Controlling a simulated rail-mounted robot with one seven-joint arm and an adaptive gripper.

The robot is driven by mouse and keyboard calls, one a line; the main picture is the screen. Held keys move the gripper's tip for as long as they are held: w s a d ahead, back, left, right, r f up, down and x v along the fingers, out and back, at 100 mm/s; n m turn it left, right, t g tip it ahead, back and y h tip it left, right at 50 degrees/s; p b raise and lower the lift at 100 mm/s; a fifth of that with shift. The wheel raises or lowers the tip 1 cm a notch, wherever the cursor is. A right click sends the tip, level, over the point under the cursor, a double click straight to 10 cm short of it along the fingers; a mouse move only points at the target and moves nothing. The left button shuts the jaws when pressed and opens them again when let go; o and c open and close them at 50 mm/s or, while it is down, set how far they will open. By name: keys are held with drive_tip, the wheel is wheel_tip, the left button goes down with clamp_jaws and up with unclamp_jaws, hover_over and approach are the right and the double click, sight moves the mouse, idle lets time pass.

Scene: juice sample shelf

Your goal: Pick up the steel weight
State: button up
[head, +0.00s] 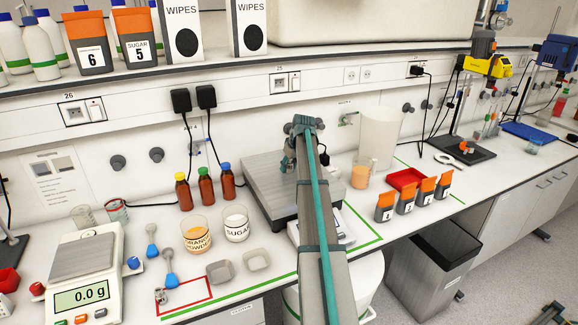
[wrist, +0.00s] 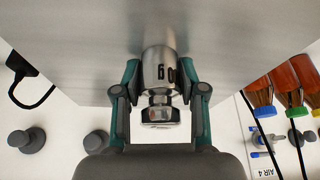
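The steel weight (wrist: 158,82) is a shiny cylinder with a narrower neck and knob, and dark print ending in "0g" on its side. In the wrist view it is between the two fingers of my gripper (wrist: 160,78), with a finger close on each side. I cannot tell whether the fingers touch it. It shows against the grey metal plate (wrist: 240,45). In the head view my gripper (head: 300,145) is over the scale with the grey plate (head: 262,180), and my arm hides the weight there.
Three brown bottles (head: 205,188) stand left of the plate. Cups, scoops and a small balance (head: 85,262) are at the left. A shelf (head: 200,70) runs above.

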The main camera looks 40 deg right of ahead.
clamp_jaws()
drive_tip(key=shift+r, duration=0.1)
